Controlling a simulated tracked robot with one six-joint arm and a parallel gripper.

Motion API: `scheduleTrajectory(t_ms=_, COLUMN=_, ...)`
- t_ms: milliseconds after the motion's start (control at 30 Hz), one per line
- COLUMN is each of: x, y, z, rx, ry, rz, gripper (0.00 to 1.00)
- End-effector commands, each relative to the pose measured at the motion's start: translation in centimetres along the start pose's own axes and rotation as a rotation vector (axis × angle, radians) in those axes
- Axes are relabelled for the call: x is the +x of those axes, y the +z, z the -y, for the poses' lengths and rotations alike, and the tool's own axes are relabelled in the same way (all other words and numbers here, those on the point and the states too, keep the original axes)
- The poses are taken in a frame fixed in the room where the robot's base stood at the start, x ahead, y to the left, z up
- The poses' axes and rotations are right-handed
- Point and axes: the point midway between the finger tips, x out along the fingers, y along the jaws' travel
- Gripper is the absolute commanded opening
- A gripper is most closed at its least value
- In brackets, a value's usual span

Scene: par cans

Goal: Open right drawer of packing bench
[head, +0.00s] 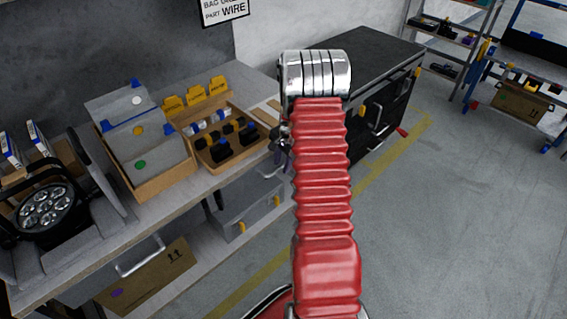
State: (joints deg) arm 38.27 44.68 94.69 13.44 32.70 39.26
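The bench (190,190) runs along the wall at the left, with a light top. A silver bar handle (140,258) shows below its front edge at the left; which drawer it belongs to I cannot tell. No right drawer front shows clearly; my red arm covers the bench's right end. A dark part of my gripper (280,152) shows just left of the arm, near the bench's right end. Its fingers are mostly hidden, so I cannot tell if they are open or touching anything.
On the bench stand a par can (47,205), a divided carton (150,180) and a parts box (225,155). A grey case (247,210) and a cardboard box (150,280) sit below. A black cabinet (350,50) stands behind my arm. Floor at the right is clear.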

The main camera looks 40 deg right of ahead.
Motion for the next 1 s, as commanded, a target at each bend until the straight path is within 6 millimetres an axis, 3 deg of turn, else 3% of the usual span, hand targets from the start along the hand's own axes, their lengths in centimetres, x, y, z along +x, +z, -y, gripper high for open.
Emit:
scheduleTrajectory(t_ms=333, x=0.29, y=-0.03, z=0.01, rx=0.0, ry=0.0, rz=-0.001, gripper=0.3)
scheduleTrajectory(t_ms=767, x=0.26, y=-0.05, z=-0.01, rx=0.001, ry=0.0, rz=-0.001, gripper=0.0)
scheduleTrajectory(t_ms=1000, x=0.25, y=-0.06, z=0.0, rx=0.001, ry=-0.001, rz=-0.001, gripper=0.0)
